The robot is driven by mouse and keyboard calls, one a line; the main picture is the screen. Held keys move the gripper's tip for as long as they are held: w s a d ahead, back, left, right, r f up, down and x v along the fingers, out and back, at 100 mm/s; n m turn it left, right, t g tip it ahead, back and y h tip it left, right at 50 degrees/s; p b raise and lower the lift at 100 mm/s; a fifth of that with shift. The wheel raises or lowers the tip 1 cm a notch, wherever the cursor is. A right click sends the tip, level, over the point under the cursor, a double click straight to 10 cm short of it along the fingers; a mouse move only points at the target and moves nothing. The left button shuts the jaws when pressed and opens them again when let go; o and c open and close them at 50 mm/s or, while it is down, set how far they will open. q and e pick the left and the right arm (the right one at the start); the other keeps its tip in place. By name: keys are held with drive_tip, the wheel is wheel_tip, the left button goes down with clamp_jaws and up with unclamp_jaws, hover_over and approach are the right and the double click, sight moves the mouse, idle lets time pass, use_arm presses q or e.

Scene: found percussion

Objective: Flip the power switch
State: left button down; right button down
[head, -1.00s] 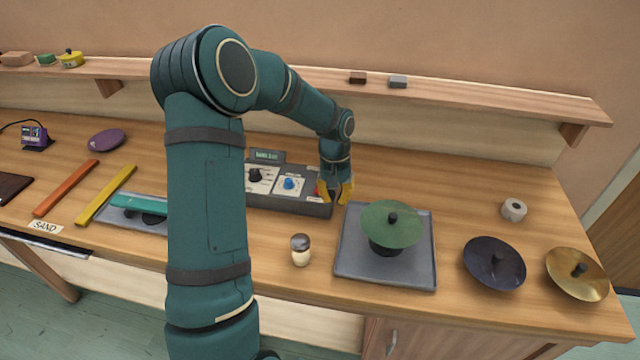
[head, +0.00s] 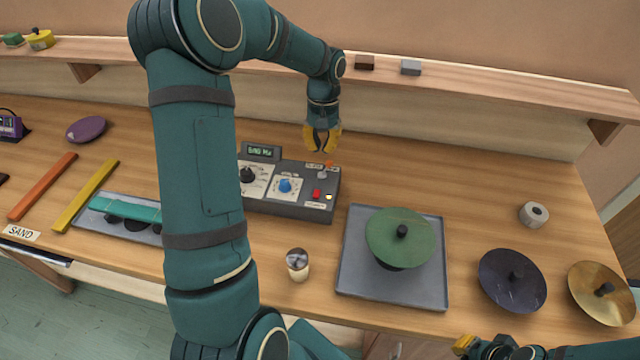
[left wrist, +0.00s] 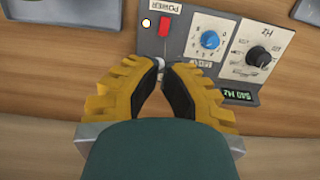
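A dark grey control box (head: 285,208) stands on the bench, with a red switch (head: 316,194) on its right end. In the left wrist view the red switch (left wrist: 165,27) sits by a label reading POWER (left wrist: 163,7). A small pale light (left wrist: 146,23) beside it looks lit. My left gripper (head: 320,150) has yellow fingers slightly apart, with no object held, over the box's back right edge. It is clear of the red switch. A silver toggle (head: 322,173) shows near its fingertips. My right gripper (head: 464,345) is partly visible at the bottom edge.
The box also has a black knob (head: 246,175), a blue knob (head: 285,185) and a lit display (head: 262,152). A grey tray (head: 350,275) with a green disc (head: 390,235) stands to its right. A shaker (head: 297,264) stands in front. A shelf (head: 480,83) runs behind.

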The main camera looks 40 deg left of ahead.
sight(319, 195)
use_arm(q)
drive_tip(key=shift+f, duration=0.1)
drive_tip(key=f, duration=0.4)
drive_tip(key=s+f, duration=0.1)
drive_tip(key=f, duration=0.4)
drive_tip(key=d+f, duration=0.1)
drive_tip(key=f, duration=0.3)
drive_tip(key=shift+s+f, duration=0.4)
drive_tip(key=t+b, duration=0.1)
drive_tip(key=b, duration=0.2)
drive_tip(key=f+t+y+b, duration=0.1)
drive_tip(key=b, duration=0.2)
drive_tip(key=shift+s+d+f, duration=0.1)
drive_tip(key=shift+s+d, duration=0.05)
drive_tip(key=shift+s, duration=0.15)
drive_tip(key=shift+s+d+b, duration=0.1)
drive_tip(key=shift+b, duration=0.55)
